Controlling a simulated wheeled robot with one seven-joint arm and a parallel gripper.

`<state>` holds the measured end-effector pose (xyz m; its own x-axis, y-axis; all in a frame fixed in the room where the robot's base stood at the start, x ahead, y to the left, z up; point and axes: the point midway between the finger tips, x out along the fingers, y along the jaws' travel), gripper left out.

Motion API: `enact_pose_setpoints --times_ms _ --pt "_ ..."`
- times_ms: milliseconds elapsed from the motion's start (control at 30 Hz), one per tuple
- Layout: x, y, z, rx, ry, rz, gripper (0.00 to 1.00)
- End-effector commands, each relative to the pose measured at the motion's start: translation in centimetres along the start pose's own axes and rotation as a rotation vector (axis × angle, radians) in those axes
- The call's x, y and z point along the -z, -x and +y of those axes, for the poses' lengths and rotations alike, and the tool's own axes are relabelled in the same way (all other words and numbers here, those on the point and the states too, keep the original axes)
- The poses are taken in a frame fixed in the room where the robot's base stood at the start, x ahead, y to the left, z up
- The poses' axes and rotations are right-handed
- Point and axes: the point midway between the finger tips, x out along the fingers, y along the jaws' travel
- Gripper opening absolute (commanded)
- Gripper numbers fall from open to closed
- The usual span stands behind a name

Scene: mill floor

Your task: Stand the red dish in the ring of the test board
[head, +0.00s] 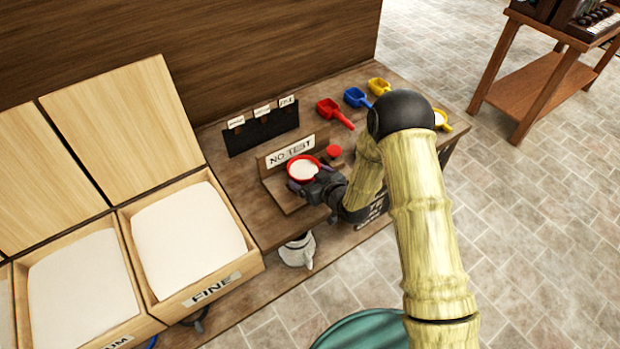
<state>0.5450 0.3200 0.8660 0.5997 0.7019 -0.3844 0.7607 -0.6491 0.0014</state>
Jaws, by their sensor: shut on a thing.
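The red dish (291,173) has white powder in it and is upright at the wooden test board (275,191), in front of its "NO TEST" sign (290,150). My gripper (309,178) is shut on the dish from the near right side, with its fingers at the dish's rim. The ring of the board is not visible; the dish and gripper cover that part. I cannot tell whether the dish touches the board or is held just above it.
A small red disc (334,151) lies right of the dish. Red (329,109), blue (355,97) and yellow (379,86) scoops lie behind. A black card rack (262,131) stands behind the board. Open flour bins, one marked FINE (187,235), are at left.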

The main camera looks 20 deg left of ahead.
Motion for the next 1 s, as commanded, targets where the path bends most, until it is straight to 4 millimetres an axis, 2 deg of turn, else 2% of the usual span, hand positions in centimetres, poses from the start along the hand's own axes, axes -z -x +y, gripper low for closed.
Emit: enact_pose_setpoints --times_ms 133,967,1000 --pt "-0.9 -0.4 0.0 0.000 0.000 0.002 0.57" --pt "-2.4 -0.9 0.0 0.000 0.000 -0.005 0.57" --pt "-2.5 -0.8 0.0 0.000 0.000 -0.008 0.88"
